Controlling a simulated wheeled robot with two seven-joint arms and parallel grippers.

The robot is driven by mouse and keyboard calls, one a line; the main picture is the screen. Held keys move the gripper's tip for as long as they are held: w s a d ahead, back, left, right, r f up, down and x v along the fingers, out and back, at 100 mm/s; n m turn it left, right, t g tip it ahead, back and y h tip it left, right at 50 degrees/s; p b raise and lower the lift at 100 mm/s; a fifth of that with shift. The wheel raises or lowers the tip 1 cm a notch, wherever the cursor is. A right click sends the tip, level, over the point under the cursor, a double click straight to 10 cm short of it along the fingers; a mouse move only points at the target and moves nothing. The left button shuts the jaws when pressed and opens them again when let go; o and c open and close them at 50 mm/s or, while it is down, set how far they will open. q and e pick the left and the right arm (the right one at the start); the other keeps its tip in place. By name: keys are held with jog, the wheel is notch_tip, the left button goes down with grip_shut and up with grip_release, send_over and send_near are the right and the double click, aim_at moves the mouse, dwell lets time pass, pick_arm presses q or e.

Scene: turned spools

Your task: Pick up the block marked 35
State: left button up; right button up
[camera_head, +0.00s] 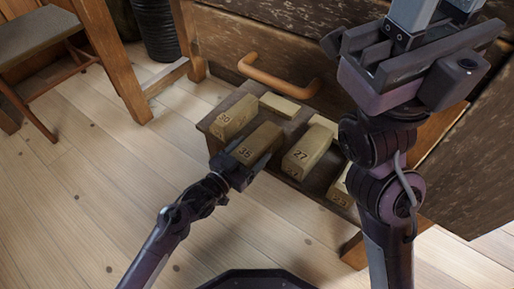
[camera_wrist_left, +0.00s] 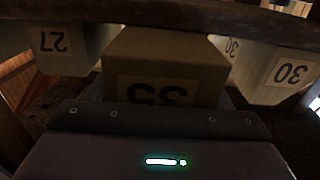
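The block marked 35 (camera_head: 261,139) is a tan wooden block on the low dark wood stand (camera_head: 208,123). In the left wrist view, block 35 (camera_wrist_left: 160,60) sits right in front of my palm, its label upside down. My left gripper (camera_head: 250,155) is at the near end of the block, with a dark finger along each side. I cannot tell whether the fingers press on it. My right gripper (camera_head: 432,18) is raised at the upper right. Its fingertips are cut off by the top edge, so its opening is unclear.
Block 30 (camera_head: 234,117) stands left of block 35, and block 27 (camera_head: 306,150) stands right of it. Other blocks lie nearby, some partly behind my right arm. A dark drawer front with a wooden handle (camera_head: 277,79) rises behind. A chair (camera_head: 40,35) is at upper left. The floor at left is clear.

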pick_arm(q)
jog(key=c, duration=0.7)
jog(key=shift+c, duration=1)
jog(key=shift+r, duration=0.1)
